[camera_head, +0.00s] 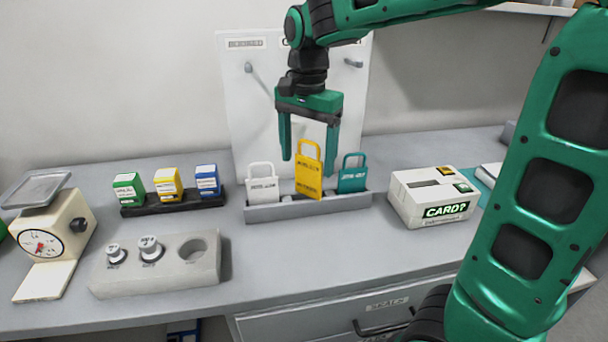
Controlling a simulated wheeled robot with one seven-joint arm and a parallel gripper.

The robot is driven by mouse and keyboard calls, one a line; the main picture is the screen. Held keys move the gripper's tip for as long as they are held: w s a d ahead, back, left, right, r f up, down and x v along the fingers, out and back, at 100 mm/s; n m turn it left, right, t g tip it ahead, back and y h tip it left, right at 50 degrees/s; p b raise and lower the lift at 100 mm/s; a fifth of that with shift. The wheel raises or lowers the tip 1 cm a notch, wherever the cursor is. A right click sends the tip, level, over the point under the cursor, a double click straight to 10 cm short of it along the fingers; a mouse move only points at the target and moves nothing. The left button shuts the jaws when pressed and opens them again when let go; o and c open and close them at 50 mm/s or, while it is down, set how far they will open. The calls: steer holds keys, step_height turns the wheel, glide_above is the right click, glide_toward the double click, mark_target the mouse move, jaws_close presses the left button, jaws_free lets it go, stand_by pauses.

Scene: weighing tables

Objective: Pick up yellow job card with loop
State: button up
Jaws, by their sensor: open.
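The yellow job card (309,176) with a loop at its top stands in a grey rack (310,209), between a white looped card (262,187) on the left and a teal looped card (352,178) on the right. It sits higher than both neighbours and looks slightly tilted. My gripper (308,157) is open with its fingers pointing down. In this view its two fingers appear on either side of the yellow loop. I cannot tell the exact depth between fingers and loop, and no contact is clear.
A white board with hooks (249,68) stands behind the rack. A box reading "CARD?" (432,200) is at the right. Small green, yellow and blue boxes stand in a dark tray (173,204). A weight block (190,271) and a scale (50,232) are at the left.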

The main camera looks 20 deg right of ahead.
glide_above(308, 195)
steer(key=shift+w+d+f, duration=0.1)
steer(key=shift+w+f, duration=0.1)
steer(key=shift+f, duration=0.95)
steer(key=shift+w+f, duration=0.15)
steer(key=shift+f, duration=0.95)
steer(key=c, duration=1.2)
steer(key=shift+c, duration=0.2)
steer(key=shift+r, duration=0.1)
step_height(308, 195, up, 28)
